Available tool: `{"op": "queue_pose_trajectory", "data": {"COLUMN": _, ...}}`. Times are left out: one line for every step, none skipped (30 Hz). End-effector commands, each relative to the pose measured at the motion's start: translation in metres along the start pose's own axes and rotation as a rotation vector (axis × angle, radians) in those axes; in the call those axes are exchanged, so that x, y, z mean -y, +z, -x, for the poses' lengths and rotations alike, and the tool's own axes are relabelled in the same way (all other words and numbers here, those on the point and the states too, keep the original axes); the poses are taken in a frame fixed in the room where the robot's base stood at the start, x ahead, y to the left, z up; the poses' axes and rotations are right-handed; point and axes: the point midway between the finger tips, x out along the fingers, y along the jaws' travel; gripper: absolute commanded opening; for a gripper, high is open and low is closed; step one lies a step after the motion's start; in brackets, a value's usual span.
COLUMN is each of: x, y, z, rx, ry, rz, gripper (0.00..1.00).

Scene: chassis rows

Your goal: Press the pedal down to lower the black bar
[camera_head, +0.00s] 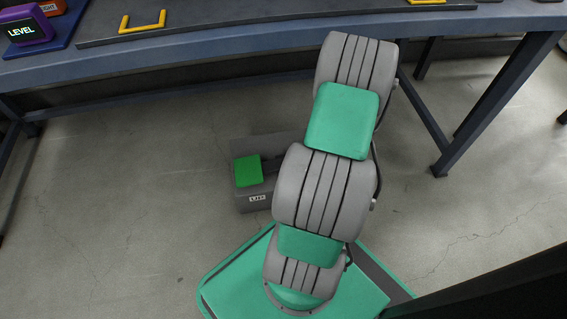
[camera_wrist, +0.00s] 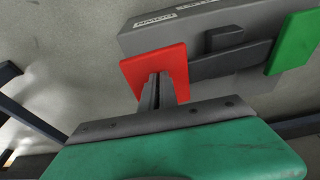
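A grey pedal box (camera_head: 258,190) stands on the floor under the workbench. Its green pedal (camera_head: 248,170) shows left of my arm, above a small white label on the front. The wrist view shows the green pedal (camera_wrist: 295,43) at the right and a red pedal (camera_wrist: 180,62) near the middle. My gripper (camera_wrist: 157,78) is shut and empty, its fingertips over the red pedal. I cannot tell whether they touch it. My arm hides the red pedal and gripper in the head view. I cannot identify the black bar for certain.
A blue-edged workbench (camera_head: 200,62) spans the top, with a dark plate (camera_head: 240,25) and yellow handles (camera_head: 142,22) on it. A purple device reading LEVEL (camera_head: 27,28) sits at left. Dark bench legs (camera_head: 480,115) stand at right. The floor left of the pedal box is clear.

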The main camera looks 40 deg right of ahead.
Motion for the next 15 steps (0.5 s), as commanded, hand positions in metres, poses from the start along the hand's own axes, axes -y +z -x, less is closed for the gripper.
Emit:
{"op": "queue_pose_trajectory", "data": {"x": 0.002, "y": 0.002, "z": -0.006, "rx": 0.001, "ry": -0.004, "rz": 0.002, "gripper": 0.00}}
{"op": "queue_pose_trajectory", "data": {"x": 0.002, "y": 0.002, "z": -0.007, "rx": 0.001, "ry": -0.004, "rz": 0.002, "gripper": 0.00}}
{"op": "queue_pose_trajectory", "data": {"x": 0.002, "y": 0.003, "z": -0.009, "rx": 0.001, "ry": -0.005, "rz": 0.002, "gripper": 0.00}}
{"op": "queue_pose_trajectory", "data": {"x": 0.002, "y": 0.003, "z": -0.010, "rx": 0.001, "ry": -0.005, "rz": 0.002, "gripper": 0.00}}
{"op": "queue_pose_trajectory", "data": {"x": 0.003, "y": 0.004, "z": -0.011, "rx": 0.002, "ry": -0.005, "rz": 0.002, "gripper": 0.00}}
{"op": "queue_pose_trajectory", "data": {"x": 0.003, "y": 0.004, "z": -0.013, "rx": 0.002, "ry": -0.005, "rz": 0.002, "gripper": 0.00}}
{"op": "queue_pose_trajectory", "data": {"x": 0.003, "y": 0.005, "z": -0.015, "rx": 0.002, "ry": -0.005, "rz": 0.002, "gripper": 0.00}}
{"op": "queue_pose_trajectory", "data": {"x": 0.003, "y": 0.005, "z": -0.016, "rx": 0.002, "ry": -0.005, "rz": 0.002, "gripper": 0.00}}
{"op": "queue_pose_trajectory", "data": {"x": 0.003, "y": 0.005, "z": -0.018, "rx": 0.003, "ry": -0.005, "rz": 0.002, "gripper": 0.00}}
{"op": "queue_pose_trajectory", "data": {"x": 0.002, "y": 0.005, "z": -0.018, "rx": 0.002, "ry": -0.005, "rz": 0.002, "gripper": 0.00}}
{"op": "queue_pose_trajectory", "data": {"x": 0.002, "y": 0.005, "z": -0.017, "rx": 0.002, "ry": -0.004, "rz": 0.002, "gripper": 0.00}}
{"op": "queue_pose_trajectory", "data": {"x": 0.002, "y": 0.005, "z": -0.015, "rx": 0.001, "ry": -0.004, "rz": 0.001, "gripper": 0.00}}
{"op": "queue_pose_trajectory", "data": {"x": 0.002, "y": 0.004, "z": -0.013, "rx": 0.001, "ry": -0.004, "rz": 0.001, "gripper": 0.00}}
{"op": "queue_pose_trajectory", "data": {"x": 0.001, "y": 0.004, "z": -0.009, "rx": 0.001, "ry": -0.004, "rz": 0.001, "gripper": 0.00}}
{"op": "queue_pose_trajectory", "data": {"x": 0.001, "y": 0.004, "z": -0.004, "rx": 0.001, "ry": -0.003, "rz": 0.001, "gripper": 0.00}}
